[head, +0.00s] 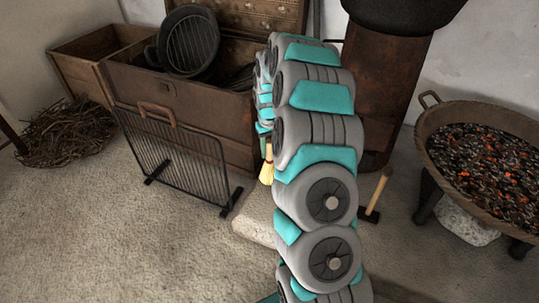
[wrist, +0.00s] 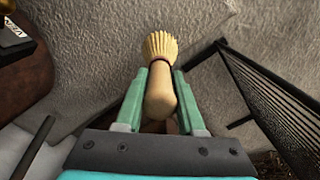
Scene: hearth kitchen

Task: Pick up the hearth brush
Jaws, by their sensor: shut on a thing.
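The hearth brush has a pale wooden handle and straw-yellow bristles bound with a dark band. In the wrist view the brush (wrist: 160,55) points away from me, its handle between the two green fingers of my gripper (wrist: 160,82). My gripper is shut on the handle. In the head view the brush bristles (head: 267,173) hang downward just left of my arm, in front of the wooden chest. My arm hides most of the gripper and part of the brush there. I cannot tell whether the bristles touch anything below.
A black fire screen (head: 175,155) stands left of the brush and shows close on the right in the wrist view (wrist: 275,95). The wooden chest (head: 190,108) is behind. A mallet (head: 377,195) and a pan of embers (head: 485,165) are right. Floor at front left is clear.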

